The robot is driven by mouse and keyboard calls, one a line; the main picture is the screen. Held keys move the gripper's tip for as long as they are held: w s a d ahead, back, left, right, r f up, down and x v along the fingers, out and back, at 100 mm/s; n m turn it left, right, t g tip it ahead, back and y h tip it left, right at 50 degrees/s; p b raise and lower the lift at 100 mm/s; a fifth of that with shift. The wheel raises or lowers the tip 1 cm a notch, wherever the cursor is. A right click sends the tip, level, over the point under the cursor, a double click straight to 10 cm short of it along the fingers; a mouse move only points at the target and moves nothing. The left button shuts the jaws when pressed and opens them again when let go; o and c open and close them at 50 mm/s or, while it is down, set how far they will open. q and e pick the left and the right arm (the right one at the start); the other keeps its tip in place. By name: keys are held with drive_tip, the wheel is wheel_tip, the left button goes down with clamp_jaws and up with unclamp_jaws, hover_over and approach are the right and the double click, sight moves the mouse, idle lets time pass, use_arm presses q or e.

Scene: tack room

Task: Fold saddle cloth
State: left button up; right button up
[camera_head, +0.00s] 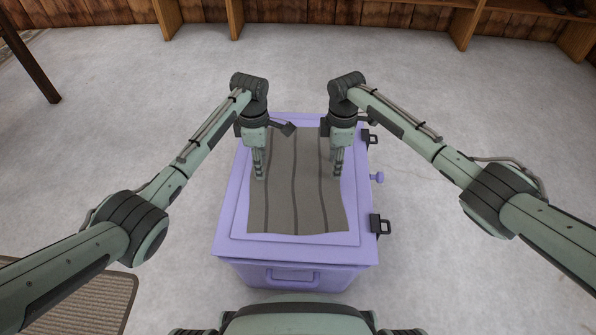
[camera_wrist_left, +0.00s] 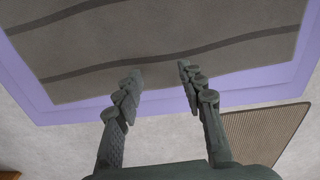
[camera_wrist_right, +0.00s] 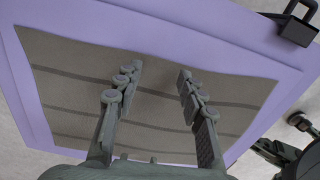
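The saddle cloth (camera_head: 295,195) is a grey-brown cloth with darker stripes, lying flat and spread over the lid of a purple chest (camera_head: 241,222). It also shows in the left wrist view (camera_wrist_left: 180,30) and the right wrist view (camera_wrist_right: 150,80). My left gripper (camera_head: 259,176) is at the cloth's left edge, pointing down; its fingers (camera_wrist_left: 160,72) are apart with nothing visible between them. My right gripper (camera_head: 337,172) is at the cloth's right side, pointing down; its fingers (camera_wrist_right: 157,70) are also apart. I cannot tell whether either fingertip touches the cloth.
The chest has black latches (camera_head: 381,224) and a purple knob (camera_head: 377,177) on its right side, and a handle (camera_head: 292,276) in front. A brown mat (camera_head: 85,305) lies on the floor at lower left. Wooden shelving (camera_head: 350,12) lines the back. The floor around the chest is mostly clear.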

use_arm(q)
drive_tip(key=shift+f, duration=0.4)
use_arm(e)
drive_tip(key=shift+f, duration=0.4)
use_arm(q)
drive_tip(key=shift+f, duration=0.2)
use_arm(e)
drive_tip(key=shift+f, duration=0.2)
use_arm(q)
drive_tip(key=shift+c, duration=0.3)
use_arm(e)
drive_tip(key=shift+c, duration=0.3)
use_arm(q)
drive_tip(key=c, duration=0.5)
use_arm(e)
drive_tip(key=c, duration=0.5)
use_arm(q)
drive_tip(key=shift+f, duration=0.1)
clamp_jaws()
use_arm(e)
drive_tip(key=shift+f, duration=0.1)
clamp_jaws()
use_arm(q)
drive_tip(key=shift+s+f, duration=0.1)
